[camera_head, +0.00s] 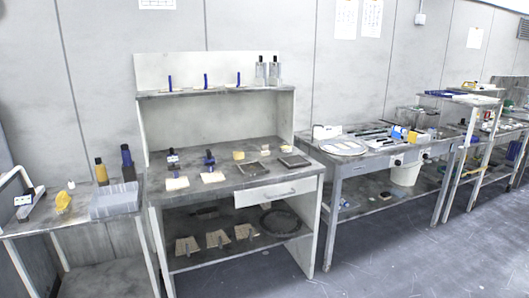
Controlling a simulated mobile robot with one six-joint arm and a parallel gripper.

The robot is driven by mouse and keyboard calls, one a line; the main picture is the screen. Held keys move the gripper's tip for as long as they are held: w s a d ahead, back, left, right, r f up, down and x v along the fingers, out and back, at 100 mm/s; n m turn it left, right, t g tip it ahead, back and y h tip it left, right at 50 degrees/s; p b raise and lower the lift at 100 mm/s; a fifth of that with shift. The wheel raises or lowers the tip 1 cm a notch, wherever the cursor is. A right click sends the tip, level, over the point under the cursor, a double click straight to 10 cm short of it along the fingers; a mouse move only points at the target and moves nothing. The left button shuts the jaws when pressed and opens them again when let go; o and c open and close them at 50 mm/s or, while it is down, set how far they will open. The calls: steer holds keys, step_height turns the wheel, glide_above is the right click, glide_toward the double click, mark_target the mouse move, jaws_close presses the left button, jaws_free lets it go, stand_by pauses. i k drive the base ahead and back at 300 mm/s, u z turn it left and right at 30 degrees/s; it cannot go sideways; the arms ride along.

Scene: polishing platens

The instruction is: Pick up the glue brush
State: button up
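I cannot clearly pick out a glue brush at this size. Three small blue upright handles stand along the top shelf of the middle workbench: a left one (170,82), a middle one (206,81) and a right one (238,79). Below them, on the worktop, are two dark blue upright tools, a left one (173,158) and a right one (209,160), each just behind a pale square pad. Whether any of these is the glue brush cannot be told. My gripper is not in view.
The middle workbench (233,175) has a drawer (265,193) at its front. The floor (400,265) at front right is clear.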

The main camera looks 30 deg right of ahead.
mark_target(263, 151)
steer(key=z, duration=0.05)
steer(key=i, duration=1)
steer(key=u, duration=0.05)
